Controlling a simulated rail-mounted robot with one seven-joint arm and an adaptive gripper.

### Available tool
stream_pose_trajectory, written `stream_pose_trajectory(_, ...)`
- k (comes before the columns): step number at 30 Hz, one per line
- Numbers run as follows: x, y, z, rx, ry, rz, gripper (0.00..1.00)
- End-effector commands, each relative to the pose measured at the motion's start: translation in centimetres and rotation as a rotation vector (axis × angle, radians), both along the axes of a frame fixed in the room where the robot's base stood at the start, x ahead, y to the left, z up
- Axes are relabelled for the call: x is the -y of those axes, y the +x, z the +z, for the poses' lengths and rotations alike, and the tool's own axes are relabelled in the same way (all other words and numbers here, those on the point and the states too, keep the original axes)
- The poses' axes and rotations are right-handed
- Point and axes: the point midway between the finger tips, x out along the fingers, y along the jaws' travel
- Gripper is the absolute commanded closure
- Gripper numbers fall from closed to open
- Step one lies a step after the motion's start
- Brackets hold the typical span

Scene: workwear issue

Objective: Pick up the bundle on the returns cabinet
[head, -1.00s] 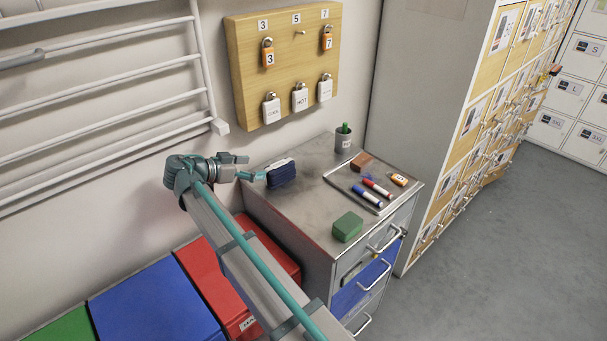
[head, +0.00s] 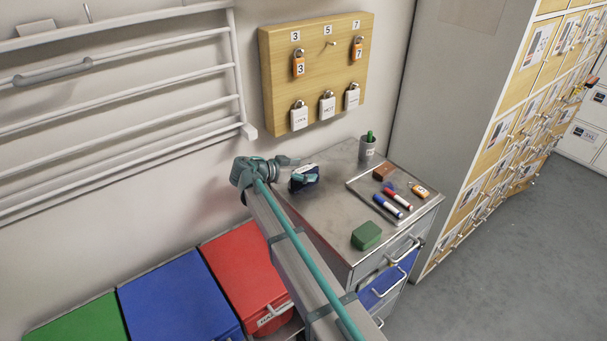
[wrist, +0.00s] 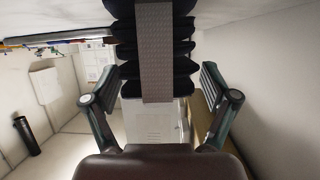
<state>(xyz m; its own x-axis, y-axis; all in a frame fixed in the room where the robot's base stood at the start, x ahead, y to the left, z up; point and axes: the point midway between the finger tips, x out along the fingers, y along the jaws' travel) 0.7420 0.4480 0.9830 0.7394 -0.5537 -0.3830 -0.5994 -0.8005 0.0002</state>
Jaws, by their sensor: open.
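The bundle (head: 296,186) is a dark blue folded stack with a pale band, at the wall-side left corner of the metal returns cabinet (head: 325,215). My gripper (head: 304,179) is at the bundle in the head view and partly covers it. In the wrist view the bundle (wrist: 122,52) fills the upper middle, its dark folds crossed by a grey band. My gripper (wrist: 158,76) is open there, with one finger on each side of the bundle. Gaps show beside the lower folds; I cannot tell whether the fingers touch it.
A tray with markers (head: 388,206), a green block (head: 366,235) and a pen cup (head: 367,149) are on the cabinet. A padlock board (head: 317,75) hangs behind it. Red (head: 240,265) and blue (head: 175,300) bins stand at left.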

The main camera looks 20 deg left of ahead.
Motion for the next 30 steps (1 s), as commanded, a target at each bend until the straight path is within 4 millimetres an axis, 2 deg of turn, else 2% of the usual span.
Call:
stream_pose_trajectory(6,0.04,0.06,-0.09,0.0,0.0,0.0,0.16)
stream_pose_trajectory(18,0.02,0.03,-0.08,0.0,0.0,0.0,0.83)
stream_pose_trajectory(30,0.01,0.05,0.18,0.001,0.0,0.0,0.85)
